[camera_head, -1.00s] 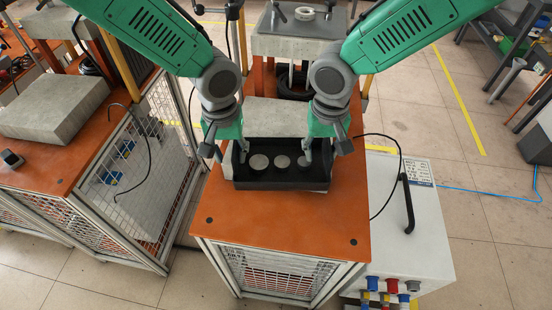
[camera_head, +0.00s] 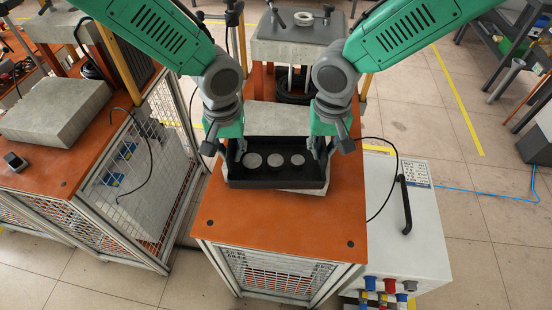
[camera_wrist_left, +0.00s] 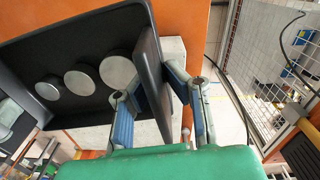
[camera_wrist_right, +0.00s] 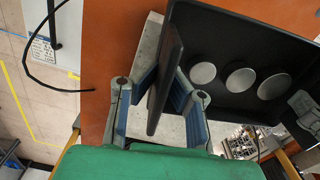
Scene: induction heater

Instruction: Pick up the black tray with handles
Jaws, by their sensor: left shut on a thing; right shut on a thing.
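The black tray (camera_head: 276,182) is over the orange bench, above a pale grey block. Several round grey discs, among them the middle disc (camera_head: 276,160), sit in the tray. My left gripper (camera_head: 228,152) is shut on the tray's left side handle, which shows upright between the fingers (camera_wrist_left: 152,80) in the left wrist view. My right gripper (camera_head: 322,150) is shut on the right side handle, between its fingers (camera_wrist_right: 165,80) in the right wrist view. The tray looks about level. The gap beneath it is hard to judge.
The orange bench top (camera_head: 280,222) is clear in front of the tray. A grey press plate (camera_head: 300,25) stands behind. A white box with a black handle (camera_head: 406,204) is at the right. Another bench with a grey slab (camera_head: 55,112) stands at the left.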

